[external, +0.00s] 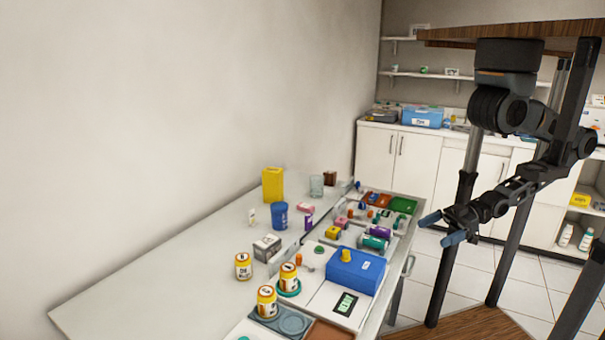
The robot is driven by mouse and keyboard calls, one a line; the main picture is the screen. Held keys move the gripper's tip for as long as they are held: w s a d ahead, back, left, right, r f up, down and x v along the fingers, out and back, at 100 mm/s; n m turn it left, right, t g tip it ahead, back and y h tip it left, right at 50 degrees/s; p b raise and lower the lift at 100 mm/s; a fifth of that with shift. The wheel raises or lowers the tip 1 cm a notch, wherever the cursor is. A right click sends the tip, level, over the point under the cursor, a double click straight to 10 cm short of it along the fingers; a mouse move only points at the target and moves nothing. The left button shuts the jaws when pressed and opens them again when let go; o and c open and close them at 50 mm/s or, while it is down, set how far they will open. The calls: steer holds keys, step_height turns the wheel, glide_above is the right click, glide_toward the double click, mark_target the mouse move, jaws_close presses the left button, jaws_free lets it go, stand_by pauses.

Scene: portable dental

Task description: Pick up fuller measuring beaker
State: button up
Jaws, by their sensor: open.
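A clear, greyish beaker-like container (316,186) stands upright near the far end of the white counter. A blue cup (279,216) stands nearer, left of it. I cannot make out a fill level in either, nor tell which is the fuller measuring beaker. My gripper (442,228) is open and empty, its two blue fingers spread apart. In the picture it is to the right of the counter, apart from both containers.
A yellow box (273,185) stands at the back. Small coloured items fill the drawer area (375,218). The left counter (150,290) is clear.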

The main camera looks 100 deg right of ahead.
steer(key=w+d+f+m+h+p, duration=0.1)
steer(key=w+d+f+m, duration=0.15)
steer(key=w, duration=0.45)
steer(key=w+d+f+m+h+p, duration=0.1)
steer(key=w+d+h, duration=0.1)
steer(key=w+d, duration=0.35)
steer(key=n+g+y+b, duration=0.1)
steer(key=n, duration=0.1)
glide_toward(280, 217)
steer(key=s+d+r, duration=0.2)
steer(key=s+d, duration=0.1)
steer(key=p+x, duration=0.2)
steer(key=x, duration=0.9)
steer(key=shift+w+f, duration=0.1)
steer(key=shift+f, duration=0.15)
steer(key=shift+c, duration=0.5)
steer(key=c, duration=1.1)
